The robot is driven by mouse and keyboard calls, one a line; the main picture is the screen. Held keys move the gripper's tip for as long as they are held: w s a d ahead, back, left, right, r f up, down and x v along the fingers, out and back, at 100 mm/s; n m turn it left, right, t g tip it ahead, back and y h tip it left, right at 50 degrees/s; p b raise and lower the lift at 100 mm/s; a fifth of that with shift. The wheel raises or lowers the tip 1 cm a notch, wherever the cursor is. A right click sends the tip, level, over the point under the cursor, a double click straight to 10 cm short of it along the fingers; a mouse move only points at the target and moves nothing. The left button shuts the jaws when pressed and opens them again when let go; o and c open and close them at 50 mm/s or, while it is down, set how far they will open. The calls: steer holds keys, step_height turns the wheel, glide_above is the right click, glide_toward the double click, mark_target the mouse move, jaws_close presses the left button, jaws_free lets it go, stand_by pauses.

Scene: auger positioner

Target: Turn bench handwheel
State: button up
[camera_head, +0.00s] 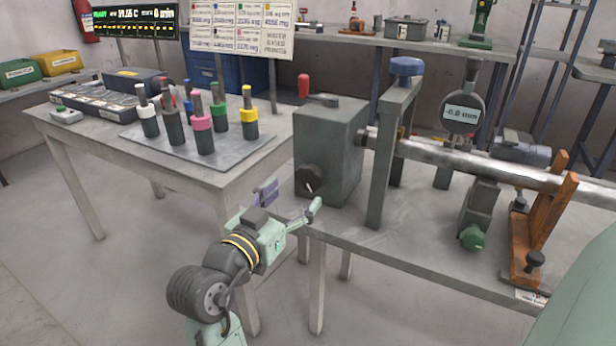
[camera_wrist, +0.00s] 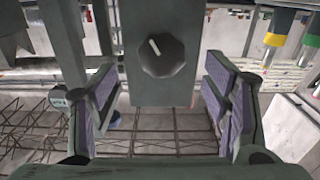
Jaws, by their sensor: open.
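The bench handwheel (camera_head: 310,180) is a dark, many-sided knob with a light pointer mark, low on the front of a grey-green box (camera_head: 328,135) on the right bench. My gripper (camera_head: 290,198) is open and empty, in front of the knob and a little below it in the head view. In the wrist view the knob (camera_wrist: 162,55) shows whole, above the middle and between the lines of the two spread fingers (camera_wrist: 160,88). Its white mark points up and left there. I see no contact between the fingers and the knob.
A red-handled lever (camera_head: 304,88) tops the box. A long steel shaft (camera_head: 470,165) runs right past a blue-knobbed post (camera_head: 407,68), a dial gauge (camera_head: 462,105) and an orange stand (camera_head: 540,225). Left is a table (camera_head: 215,178) with several colour-banded tool holders. The floor before the bench is clear.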

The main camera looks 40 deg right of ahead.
mark_target(306, 182)
steer(key=p+x, duration=0.1)
steer(key=x, duration=0.6)
steer(key=shift+w+d, duration=0.2)
steer(key=shift+d, duration=0.1)
steer(key=c, duration=1.2)
steer(key=shift+o, duration=0.2)
